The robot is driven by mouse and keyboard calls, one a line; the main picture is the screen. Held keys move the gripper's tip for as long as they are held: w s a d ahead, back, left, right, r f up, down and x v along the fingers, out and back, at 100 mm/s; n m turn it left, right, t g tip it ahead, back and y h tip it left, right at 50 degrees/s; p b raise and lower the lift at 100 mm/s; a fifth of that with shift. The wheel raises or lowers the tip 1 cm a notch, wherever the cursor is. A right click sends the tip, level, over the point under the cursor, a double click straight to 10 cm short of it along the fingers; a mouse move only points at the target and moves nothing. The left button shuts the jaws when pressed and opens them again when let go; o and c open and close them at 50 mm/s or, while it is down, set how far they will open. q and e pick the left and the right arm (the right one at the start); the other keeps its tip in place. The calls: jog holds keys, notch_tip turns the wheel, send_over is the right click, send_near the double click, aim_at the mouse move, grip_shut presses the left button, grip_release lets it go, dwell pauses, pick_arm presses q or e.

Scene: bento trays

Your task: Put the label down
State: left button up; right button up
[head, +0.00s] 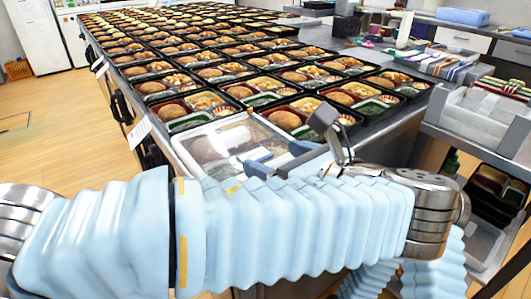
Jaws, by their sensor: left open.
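My left arm in its pale blue sleeve crosses the front of the view. My left gripper (298,146) is open over the right part of a bento tray with a clear lid (205,148) at the table's near end. A pale, whitish patch shows on this lid, but I cannot tell whether it is the label or glare. I see no label clearly between the fingers. The gripper and sleeve hide the tray's right and near parts. My right gripper is not in view; only some pale blue sleeve shows at the bottom right.
Rows of open, filled bento trays (285,119) cover the long metal table behind the lidded one. White cards (140,132) hang on its left edge. A side cart (478,117) with stacked lids stands at the right. The wooden floor (55,125) at left is clear.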

pick_arm(q)
jog(key=v, duration=0.7)
jog(key=shift+r, duration=0.3)
jog(key=shift+s, duration=0.1)
